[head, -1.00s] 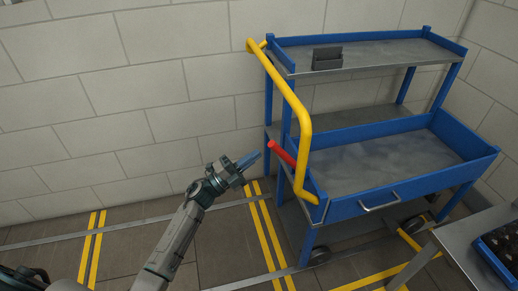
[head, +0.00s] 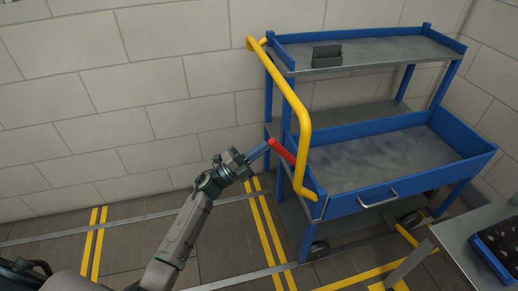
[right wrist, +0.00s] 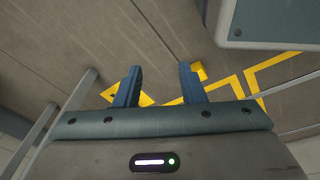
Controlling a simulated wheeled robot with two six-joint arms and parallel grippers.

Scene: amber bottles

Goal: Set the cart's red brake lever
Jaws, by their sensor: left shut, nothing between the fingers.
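The red brake lever (head: 284,152) sticks out up and to the left from the near left side of the blue cart (head: 392,193), beside its yellow handle (head: 299,104). My left gripper (head: 266,147) is shut and empty. Its blue fingertips are at the free end of the lever, seeming to touch it or nearly so. My right gripper (right wrist: 160,68) shows in the right wrist view, with its two blue fingers apart and nothing between them, above the floor.
A dark holder (head: 327,56) stands on the cart's top shelf. A metal table (head: 462,246) with a blue tray (head: 497,262) is at the lower right. A block wall (head: 110,110) is behind. The floor left of the cart, marked with yellow lines, is clear.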

